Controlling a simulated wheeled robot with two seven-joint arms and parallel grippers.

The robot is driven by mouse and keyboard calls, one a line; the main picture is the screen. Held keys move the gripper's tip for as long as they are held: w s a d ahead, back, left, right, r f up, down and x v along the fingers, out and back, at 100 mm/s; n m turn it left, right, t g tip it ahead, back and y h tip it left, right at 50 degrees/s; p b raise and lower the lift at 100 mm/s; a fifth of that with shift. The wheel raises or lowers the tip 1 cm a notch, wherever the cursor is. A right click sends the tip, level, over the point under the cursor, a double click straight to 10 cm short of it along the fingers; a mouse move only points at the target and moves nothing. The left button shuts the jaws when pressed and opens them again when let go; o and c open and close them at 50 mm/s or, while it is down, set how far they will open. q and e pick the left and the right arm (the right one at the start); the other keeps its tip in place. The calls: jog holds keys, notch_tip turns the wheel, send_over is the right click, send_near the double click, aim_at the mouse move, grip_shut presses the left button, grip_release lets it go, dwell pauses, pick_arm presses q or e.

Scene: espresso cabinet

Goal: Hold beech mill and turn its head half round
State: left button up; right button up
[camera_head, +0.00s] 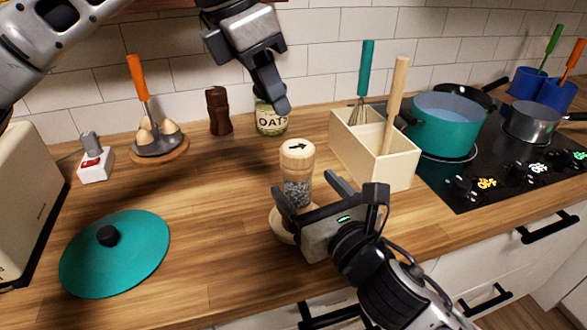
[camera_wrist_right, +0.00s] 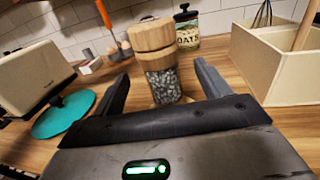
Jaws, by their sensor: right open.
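The beech mill (camera_head: 297,155) stands upright, with a pale wood head marked by a black arrow and a clear body of dark grains. In the head view its arrow points right. In the right wrist view the mill (camera_wrist_right: 162,82) stands between the finger ends, with a gap on each side. My right gripper (camera_head: 303,183) is open, its fingers either side of the lower body; the gripper hides part of the mill's base. My left gripper (camera_head: 275,95) hangs above and behind the mill, pointing down, apart from it. Its finger gap is not clear.
A round wooden piece (camera_head: 280,228) shows at the mill's foot. A dark brown mill (camera_head: 219,112) and an oats jar (camera_head: 270,122) stand behind. A cream utensil box (camera_head: 350,150) is close on the right. A teal lid (camera_head: 135,255) lies left; the counter between is clear.

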aim_at(292, 169)
jog(key=x, duration=0.6)
jog(key=shift+w, duration=0.15)
